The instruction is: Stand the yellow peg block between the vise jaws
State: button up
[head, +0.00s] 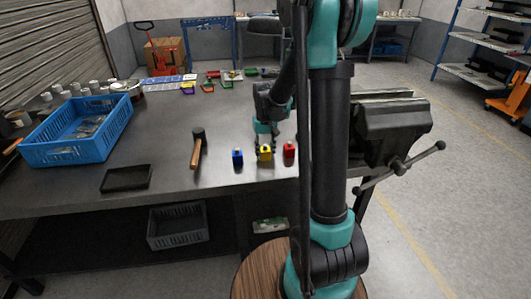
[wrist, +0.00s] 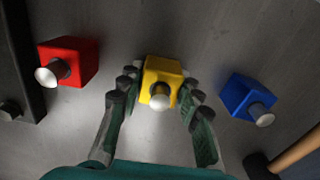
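The yellow peg block (head: 265,153) stands on the workbench between a blue and a red one. In the wrist view the yellow block (wrist: 162,76), with its pale round-tipped peg, sits between the fingertips of my gripper (wrist: 160,82). The fingers are open on either side of it, seemingly with a narrow gap.
The red peg block (wrist: 70,62) and blue peg block (wrist: 246,95) stand close on either side. A hammer (head: 197,148), black tray (head: 126,178) and blue crate (head: 77,140) lie further left. Small coloured items are at the back of the bench (head: 225,118).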

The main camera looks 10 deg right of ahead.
aim_at(265, 145)
jog(key=shift+c, duration=1.2)
jog(key=shift+r, duration=2.5)
